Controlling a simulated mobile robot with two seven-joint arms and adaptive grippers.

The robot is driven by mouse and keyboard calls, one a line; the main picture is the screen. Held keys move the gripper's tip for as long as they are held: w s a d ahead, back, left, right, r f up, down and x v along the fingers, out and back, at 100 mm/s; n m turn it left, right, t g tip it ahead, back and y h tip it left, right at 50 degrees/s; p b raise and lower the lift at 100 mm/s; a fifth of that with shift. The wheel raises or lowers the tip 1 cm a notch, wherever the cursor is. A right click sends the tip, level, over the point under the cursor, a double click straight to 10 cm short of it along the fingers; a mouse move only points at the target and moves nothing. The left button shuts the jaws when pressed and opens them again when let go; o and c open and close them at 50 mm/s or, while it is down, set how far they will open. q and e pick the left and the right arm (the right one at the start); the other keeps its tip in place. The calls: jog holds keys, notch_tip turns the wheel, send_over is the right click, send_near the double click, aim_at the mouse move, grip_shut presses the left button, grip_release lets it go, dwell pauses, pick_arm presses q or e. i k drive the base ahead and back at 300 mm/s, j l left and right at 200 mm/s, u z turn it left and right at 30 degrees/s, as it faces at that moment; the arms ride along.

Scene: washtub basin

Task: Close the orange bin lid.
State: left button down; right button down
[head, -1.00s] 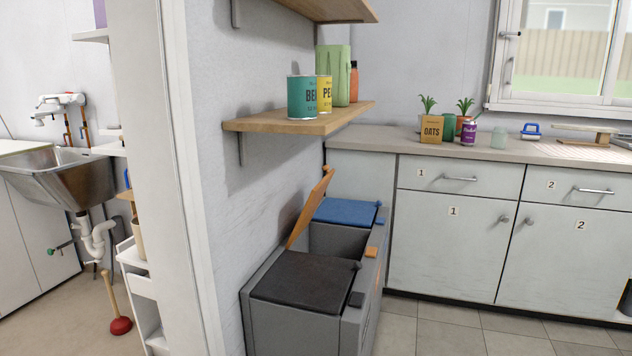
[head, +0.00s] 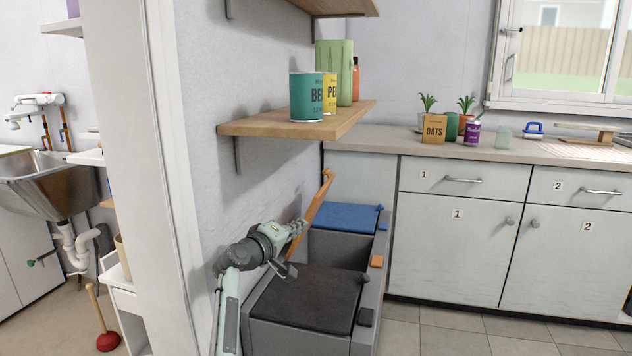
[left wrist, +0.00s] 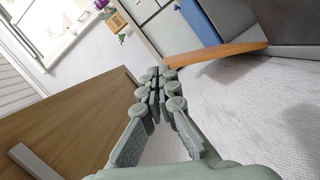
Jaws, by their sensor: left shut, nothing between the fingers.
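The orange bin lid (head: 319,201) stands raised and tilted back toward the wall, over the middle compartment of the grey bin unit (head: 302,335). It also shows in the left wrist view (left wrist: 213,54), just beyond the fingertips. My left gripper (head: 299,228) is shut and empty, beside the lower part of the orange lid on its wall side. Whether the fingers touch the lid, I cannot tell. The closed fingers (left wrist: 161,76) fill the middle of the left wrist view. My right gripper is not in view.
The black lid (head: 306,298) in front and the blue lid (head: 346,217) behind are closed. A wooden shelf (head: 232,128) with cans overhangs the wall side of the bins. Counter cabinets (head: 450,230) stand to the right, with free floor before them.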

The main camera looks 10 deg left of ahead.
aim_at(309, 209)
jog(key=i+j, duration=0.1)
jog(key=i, duration=0.25)
jog(key=i+j, duration=0.15)
jog(key=i, duration=0.2)
jog(key=i+l, duration=0.2)
jog(key=i, duration=0.1)
